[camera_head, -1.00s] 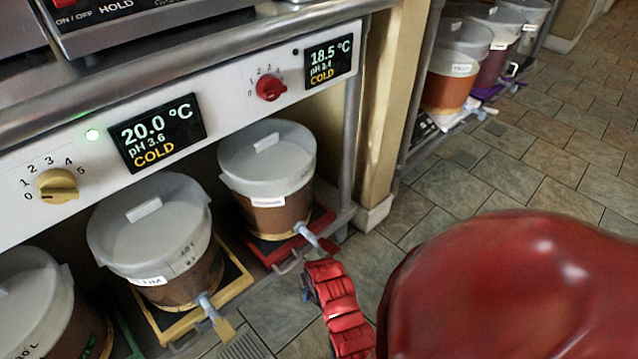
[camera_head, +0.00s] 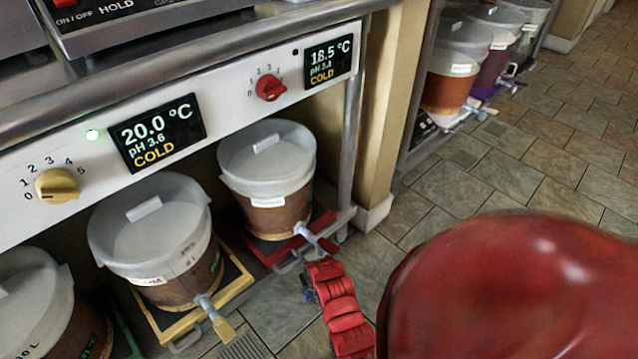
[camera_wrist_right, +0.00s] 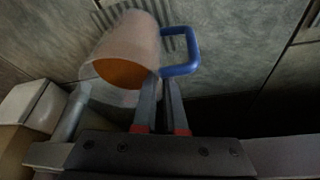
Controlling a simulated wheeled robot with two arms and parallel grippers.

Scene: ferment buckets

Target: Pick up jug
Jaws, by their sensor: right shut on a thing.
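In the right wrist view, a jug (camera_wrist_right: 128,50) with pale, see-through walls lies across the picture, with orange-brown showing at its near end. Its blue handle (camera_wrist_right: 192,50) sticks out to the right. My right gripper (camera_wrist_right: 163,82) is shut on the lower part of the blue handle; the exact contact is dim and blurred. In the head view the jug cannot be made out, and the red arm covers the area by the taps. My left gripper is not in view.
White-lidded buckets stand under the counter, one on a yellow tray (camera_head: 241,280) and one on a red tray (camera_head: 322,219). Their taps stick out toward the aisle, near my arm. A floor grate (camera_head: 246,347) lies below. Tiled floor (camera_head: 470,185) is clear to the right.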

